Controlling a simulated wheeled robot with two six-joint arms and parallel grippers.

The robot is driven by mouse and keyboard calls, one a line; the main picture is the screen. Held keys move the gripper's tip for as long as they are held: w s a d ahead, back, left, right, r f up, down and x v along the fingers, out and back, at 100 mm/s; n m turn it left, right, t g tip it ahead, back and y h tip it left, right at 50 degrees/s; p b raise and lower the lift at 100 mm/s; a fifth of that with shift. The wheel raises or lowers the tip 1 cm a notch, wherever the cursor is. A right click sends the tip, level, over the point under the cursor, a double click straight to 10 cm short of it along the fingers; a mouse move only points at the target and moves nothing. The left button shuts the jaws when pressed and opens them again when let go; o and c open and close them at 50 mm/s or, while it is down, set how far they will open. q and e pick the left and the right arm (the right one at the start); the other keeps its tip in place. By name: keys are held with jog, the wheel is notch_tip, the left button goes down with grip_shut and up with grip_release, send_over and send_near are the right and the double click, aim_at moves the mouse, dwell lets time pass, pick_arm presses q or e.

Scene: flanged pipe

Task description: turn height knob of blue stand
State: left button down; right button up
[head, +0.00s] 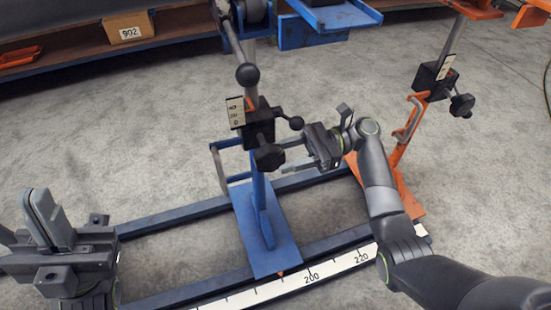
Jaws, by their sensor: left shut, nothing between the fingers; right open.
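The blue stand (259,215) stands upright on a blue base plate across the rail. Its dark clamp block (259,124) carries a black lobed knob (268,157) on its front and a small scale plate (235,112) on its left. A lever with a black ball (296,123) sticks out to the right of the block. My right gripper (291,154) is open, pointing left, with its fingertips just right of the lobed knob. I cannot tell whether they touch it. My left gripper (48,218) is shut and empty at the lower left, away from the stand.
The blue rail (180,216) with a numbered scale strip (310,277) runs along the floor. An orange stand (400,150) with its own black knob (461,105) stands at right. A larger black ball handle (247,75) is above the clamp block. A shelf with a box (128,27) is behind.

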jog(key=shift+x, duration=1.4)
jog(key=shift+c, duration=0.5)
